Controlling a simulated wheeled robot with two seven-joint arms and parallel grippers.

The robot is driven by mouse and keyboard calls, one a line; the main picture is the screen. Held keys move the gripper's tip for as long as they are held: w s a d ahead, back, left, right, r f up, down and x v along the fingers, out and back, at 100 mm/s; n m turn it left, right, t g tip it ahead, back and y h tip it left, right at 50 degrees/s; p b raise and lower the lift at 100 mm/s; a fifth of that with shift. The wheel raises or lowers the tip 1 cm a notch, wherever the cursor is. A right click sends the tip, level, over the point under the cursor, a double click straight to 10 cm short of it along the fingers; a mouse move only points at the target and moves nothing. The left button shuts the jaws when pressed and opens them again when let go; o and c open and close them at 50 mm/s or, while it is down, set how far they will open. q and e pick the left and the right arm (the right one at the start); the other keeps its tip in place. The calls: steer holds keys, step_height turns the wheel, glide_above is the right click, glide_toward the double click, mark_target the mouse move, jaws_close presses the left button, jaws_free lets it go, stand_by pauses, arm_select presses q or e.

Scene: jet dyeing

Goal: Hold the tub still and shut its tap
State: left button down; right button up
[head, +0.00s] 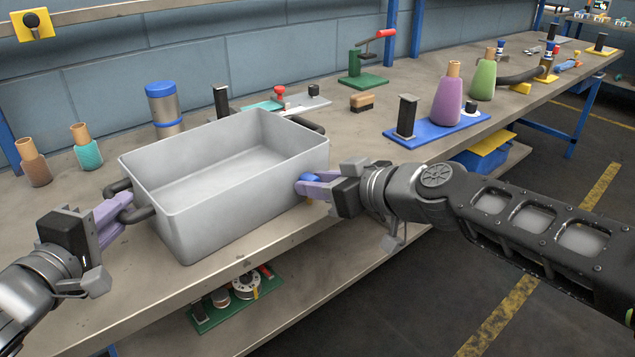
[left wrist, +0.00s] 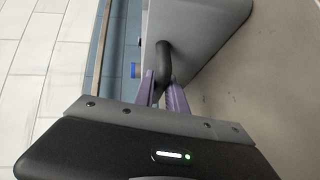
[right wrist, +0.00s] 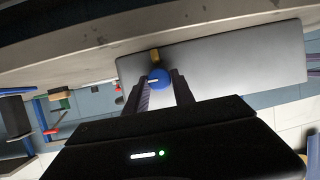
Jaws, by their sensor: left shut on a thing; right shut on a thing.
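A grey rectangular tub (head: 225,200) stands on the workbench near its front edge, and its inside looks empty. A black handle (head: 135,214) sticks out of its left end. My left gripper (head: 128,212) is shut on that handle, which also shows between the fingers in the left wrist view (left wrist: 163,62). My right gripper (head: 305,184) is shut on the knob. In the right wrist view the blue knob (right wrist: 159,78) sits between the fingertips, with a brass part (right wrist: 155,55) beside it.
A blue board (head: 435,128) with a purple cone (head: 448,97) lies further right. The bench's front edge (head: 270,255) is close.

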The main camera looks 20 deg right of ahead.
jaws_close()
steer(key=shift+m, duration=0.3)
steer(key=m+y, duration=0.2)
steer(key=shift+d+m+g, duration=0.2)
steer(key=shift+m+g, duration=0.1)
steer(key=shift+g, duration=0.1)
steer(key=m+y, duration=0.1)
steer(key=m, duration=0.1)
steer(key=shift+w+d+f+m+y, duration=0.15)
steer(key=shift+m+y, duration=0.15)
steer(key=shift+y, duration=0.1)
steer(key=m+y, duration=0.1)
steer(key=m, duration=0.2)
steer(key=shift+d+f+y, duration=0.1)
steer(key=shift+f+y, duration=0.1)
steer(key=shift+y, duration=0.2)
steer(key=shift+f+m+t+y, duration=0.15)
steer(key=shift+m+y, duration=0.35)
steer(key=shift+m, duration=0.7)
steer(key=shift+m+t+y, duration=0.15)
steer(key=shift+m+y, duration=0.35)
steer(key=shift+m, duration=0.7)
